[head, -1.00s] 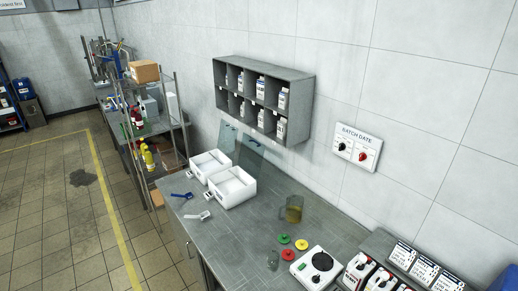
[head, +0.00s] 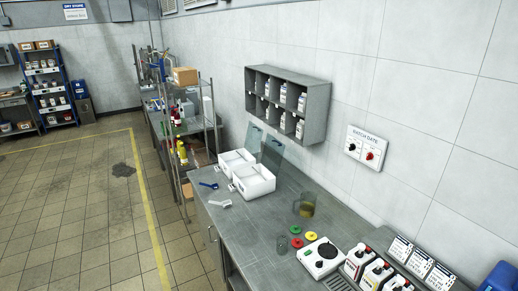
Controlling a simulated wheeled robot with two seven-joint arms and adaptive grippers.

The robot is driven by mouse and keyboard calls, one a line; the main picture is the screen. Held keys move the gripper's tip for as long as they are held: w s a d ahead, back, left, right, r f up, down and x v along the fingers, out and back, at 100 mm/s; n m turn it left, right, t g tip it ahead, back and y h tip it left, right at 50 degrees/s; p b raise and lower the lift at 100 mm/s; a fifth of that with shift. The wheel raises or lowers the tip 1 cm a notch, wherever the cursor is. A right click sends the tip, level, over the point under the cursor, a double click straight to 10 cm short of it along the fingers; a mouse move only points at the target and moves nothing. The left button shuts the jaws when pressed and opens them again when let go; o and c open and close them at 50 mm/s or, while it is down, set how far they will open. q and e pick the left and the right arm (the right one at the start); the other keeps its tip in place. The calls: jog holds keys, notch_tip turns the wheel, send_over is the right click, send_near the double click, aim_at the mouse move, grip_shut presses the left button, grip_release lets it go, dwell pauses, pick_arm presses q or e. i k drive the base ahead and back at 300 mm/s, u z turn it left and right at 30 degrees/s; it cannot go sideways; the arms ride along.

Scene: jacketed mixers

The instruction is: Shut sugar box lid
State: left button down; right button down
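Two white boxes stand side by side on the grey counter in the head view: a rear one (head: 235,160) and a front one (head: 254,181). Each has a clear lid standing raised at its wall side, the rear lid (head: 254,137) and the front lid (head: 273,151). I cannot read any label, so I cannot tell which box is the sugar box. Neither of my grippers shows.
A blue scoop (head: 209,185) and a white scoop (head: 221,204) lie left of the boxes. A jug (head: 305,205), a beaker (head: 282,244), coloured discs (head: 297,231) and a white scale (head: 320,257) stand to the right. A pigeonhole shelf (head: 318,113) hangs above.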

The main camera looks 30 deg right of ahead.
aim_at(254, 182)
jog(key=u, duration=0.05)
jog(key=i, duration=1.15)
jog(key=z, duration=0.05)
